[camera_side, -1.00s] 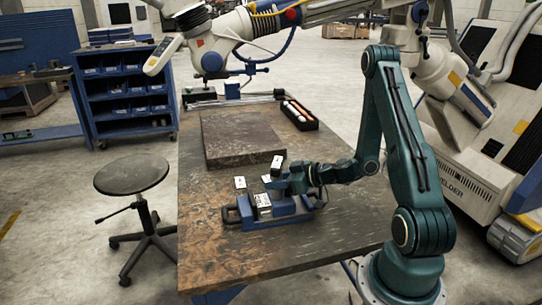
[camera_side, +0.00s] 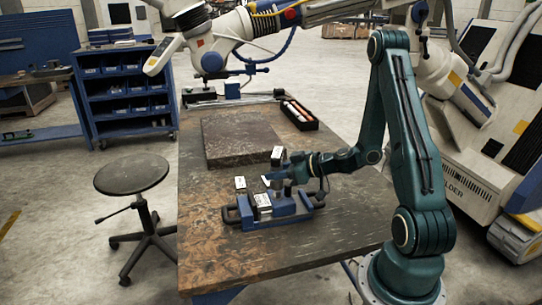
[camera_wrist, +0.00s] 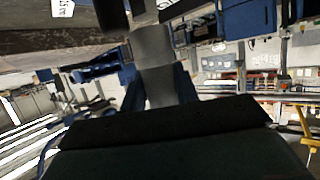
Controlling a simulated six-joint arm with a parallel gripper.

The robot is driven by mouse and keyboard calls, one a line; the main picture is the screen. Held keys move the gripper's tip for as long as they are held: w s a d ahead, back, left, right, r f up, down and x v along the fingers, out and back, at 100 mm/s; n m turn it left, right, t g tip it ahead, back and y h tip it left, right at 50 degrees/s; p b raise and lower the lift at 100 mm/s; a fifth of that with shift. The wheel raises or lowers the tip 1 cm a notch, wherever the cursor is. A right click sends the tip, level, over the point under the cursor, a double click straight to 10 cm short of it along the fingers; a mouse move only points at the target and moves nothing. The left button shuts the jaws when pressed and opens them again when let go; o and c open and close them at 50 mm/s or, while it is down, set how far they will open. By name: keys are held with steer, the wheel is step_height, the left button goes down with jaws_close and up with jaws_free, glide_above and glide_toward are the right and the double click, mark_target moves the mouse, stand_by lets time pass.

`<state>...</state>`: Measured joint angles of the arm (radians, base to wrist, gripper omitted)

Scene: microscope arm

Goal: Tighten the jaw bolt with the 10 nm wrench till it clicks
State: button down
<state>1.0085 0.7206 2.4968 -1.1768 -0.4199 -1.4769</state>
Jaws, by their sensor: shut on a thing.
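The blue vise (camera_side: 297,218) stands on the near half of the table, with a pale labelled block (camera_side: 263,201) at its jaws. My gripper (camera_side: 281,176) is just above the vise's jaws, pointing left. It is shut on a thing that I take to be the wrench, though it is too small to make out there. The jaw bolt and any contact with it cannot be made out. The wrist view shows a grey and blue piece (camera_wrist: 155,70) in front of a wide dark part; I cannot tell what it is.
Labelled pieces stand near the vise, one behind (camera_side: 277,155) and one at the left (camera_side: 240,183). A flat stone plate (camera_side: 240,138) lies farther back, with a dark tray (camera_side: 299,116) to its right. The table (camera_side: 215,258) is clear in front. A stool (camera_side: 131,174) stands at the left.

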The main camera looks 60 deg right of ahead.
mark_target(282, 161)
steer(key=shift+r, duration=1.5)
